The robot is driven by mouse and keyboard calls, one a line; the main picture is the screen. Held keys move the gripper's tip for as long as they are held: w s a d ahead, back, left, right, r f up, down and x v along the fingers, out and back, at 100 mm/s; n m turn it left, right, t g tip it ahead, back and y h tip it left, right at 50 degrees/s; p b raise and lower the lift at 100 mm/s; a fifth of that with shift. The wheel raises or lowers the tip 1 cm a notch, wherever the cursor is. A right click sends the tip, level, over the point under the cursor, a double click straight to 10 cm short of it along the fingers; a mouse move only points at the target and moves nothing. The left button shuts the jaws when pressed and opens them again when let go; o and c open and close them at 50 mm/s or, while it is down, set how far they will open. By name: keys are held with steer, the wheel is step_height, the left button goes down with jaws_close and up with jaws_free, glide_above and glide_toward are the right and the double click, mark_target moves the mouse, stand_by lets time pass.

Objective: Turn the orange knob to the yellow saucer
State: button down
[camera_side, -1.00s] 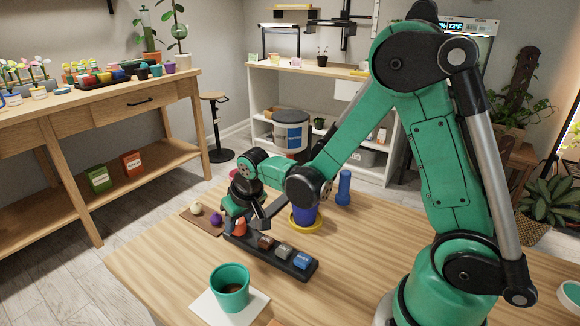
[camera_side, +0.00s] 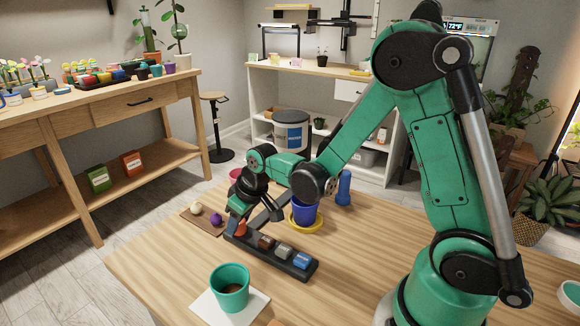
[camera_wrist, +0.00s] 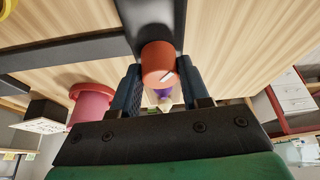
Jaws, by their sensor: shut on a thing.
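The orange knob (camera_side: 241,229) stands at the far left end of a black knob strip (camera_side: 246,242). My gripper (camera_side: 240,220) is down at that end, with its fingers around the knob. In the wrist view the orange knob (camera_wrist: 159,60) sits between the two blue-grey fingers of my gripper (camera_wrist: 159,88), which are shut on it. A short white pointer line shows on the knob; its exact aim is hard to tell. The yellow saucer (camera_side: 318,226) lies right of the strip with a blue pot (camera_side: 304,211) on it. Its edge also shows at the wrist view's upper left (camera_wrist: 8,12).
Brown (camera_side: 266,242), grey (camera_side: 284,250) and blue (camera_side: 302,260) knobs share the strip. A teal cup (camera_side: 230,290) stands in front on a white square. A brown board (camera_side: 204,228) with small cream and purple things lies left. A blue cylinder (camera_side: 344,188) stands behind the saucer.

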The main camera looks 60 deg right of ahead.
mark_target(250, 236)
steer(key=shift+c, duration=2.1)
jaws_free()
steer(key=shift+v, duration=2.8)
steer(key=shift+s+r, duration=0.15)
steer(key=shift+r, duration=0.1)
steer(key=s+a+r+m+t, duration=0.1)
steer(key=s+a+r+t, duration=0.1)
steer(key=s+r, duration=0.3)
steer(key=shift+s+a+r+t, duration=0.3)
steer(key=shift+s+a, duration=0.05)
steer(key=shift+s, duration=1.1)
